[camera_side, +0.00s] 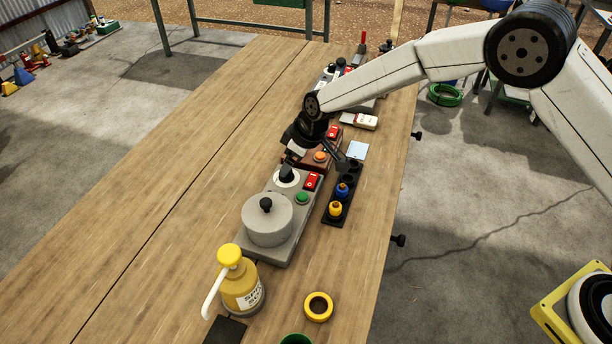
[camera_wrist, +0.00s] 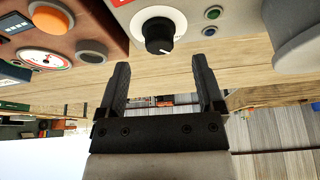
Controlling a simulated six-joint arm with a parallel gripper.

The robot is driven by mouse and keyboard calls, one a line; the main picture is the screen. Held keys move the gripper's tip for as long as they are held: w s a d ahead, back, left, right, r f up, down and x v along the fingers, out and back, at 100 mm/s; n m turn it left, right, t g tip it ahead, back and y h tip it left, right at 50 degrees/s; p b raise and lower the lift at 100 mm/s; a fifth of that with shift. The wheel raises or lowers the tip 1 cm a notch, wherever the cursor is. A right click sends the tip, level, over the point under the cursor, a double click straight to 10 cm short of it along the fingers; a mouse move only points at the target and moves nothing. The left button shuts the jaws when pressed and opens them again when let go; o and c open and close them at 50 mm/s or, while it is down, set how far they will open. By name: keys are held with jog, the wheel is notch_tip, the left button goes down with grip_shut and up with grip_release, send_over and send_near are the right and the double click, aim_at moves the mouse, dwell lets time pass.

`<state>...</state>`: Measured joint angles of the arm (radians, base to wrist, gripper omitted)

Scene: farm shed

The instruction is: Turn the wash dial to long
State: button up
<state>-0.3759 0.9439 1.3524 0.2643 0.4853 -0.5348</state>
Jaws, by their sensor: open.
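The wash dial (camera_wrist: 160,35) is a black round knob with a white pointer mark, on a white disc, on the face of a grey machine (camera_wrist: 285,58). In the wrist view its pointer slants to the lower right; no label is readable. In the side view the dial (camera_side: 286,173) is behind the grey lidded drum (camera_side: 268,222). My gripper (camera_wrist: 162,63) is open and empty. Its fingertips are just short of the knob in the wrist view, one toward each side, and do not appear to touch it.
The machine also has a red switch (camera_side: 311,181), a green button (camera_side: 302,198) and a blue button (camera_wrist: 209,31). A brown-red unit with an orange button (camera_wrist: 51,17) and a gauge (camera_wrist: 40,62) stands beside it. A black rack (camera_side: 340,192) and yellow pump bottle (camera_side: 241,290) are near. Table left is clear.

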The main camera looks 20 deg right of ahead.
jog(key=shift+x, duration=1.9)
jog(key=shift+s, duration=0.1)
grip_shut()
